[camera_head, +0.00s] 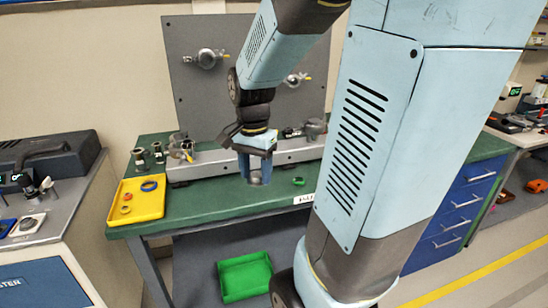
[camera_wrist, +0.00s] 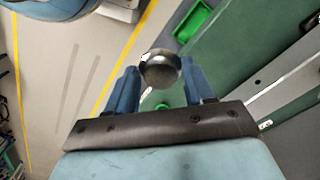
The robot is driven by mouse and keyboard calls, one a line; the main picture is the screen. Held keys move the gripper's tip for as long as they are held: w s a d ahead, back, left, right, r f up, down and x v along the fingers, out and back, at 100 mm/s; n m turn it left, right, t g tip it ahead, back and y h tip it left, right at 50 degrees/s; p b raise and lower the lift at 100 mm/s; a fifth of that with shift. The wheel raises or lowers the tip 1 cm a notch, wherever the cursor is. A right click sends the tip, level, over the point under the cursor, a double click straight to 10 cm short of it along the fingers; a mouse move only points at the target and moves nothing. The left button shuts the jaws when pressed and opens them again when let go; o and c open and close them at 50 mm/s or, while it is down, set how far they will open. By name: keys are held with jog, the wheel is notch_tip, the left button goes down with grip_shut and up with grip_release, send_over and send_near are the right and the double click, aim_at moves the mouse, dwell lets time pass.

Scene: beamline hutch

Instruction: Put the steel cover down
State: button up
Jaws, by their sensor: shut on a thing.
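The steel cover (camera_head: 257,179) is a small, shiny rounded metal piece. My gripper (camera_head: 256,168) is shut on it, with a blue finger on either side. In the head view they appear over the green bench top (camera_head: 215,197), near its front edge. The wrist view shows the cover (camera_wrist: 161,70) between the fingertips of my gripper (camera_wrist: 160,82). Its underside is hidden in the head view, and I cannot tell whether it touches the bench.
A yellow tray (camera_head: 137,213) with small rings is on the bench's left end. A green ring (camera_head: 298,181) lies right of my gripper. A grey rail with fittings (camera_head: 205,172) runs behind. A green bin (camera_head: 245,276) stands below the bench.

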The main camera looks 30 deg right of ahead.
jog(key=w+d+f, duration=0.4)
jog(key=w+d, duration=0.2)
send_over(269, 191)
notch_tip(269, 191, down, 5)
jog(key=shift+a+f, duration=0.1)
jog(key=shift+a, duration=0.05)
jog(key=shift+w+f, duration=0.15)
jog(key=shift+f, duration=1.65)
jog(key=shift+f, duration=0.15)
jog(key=o, duration=1)
jog(key=shift+o, duration=0.2)
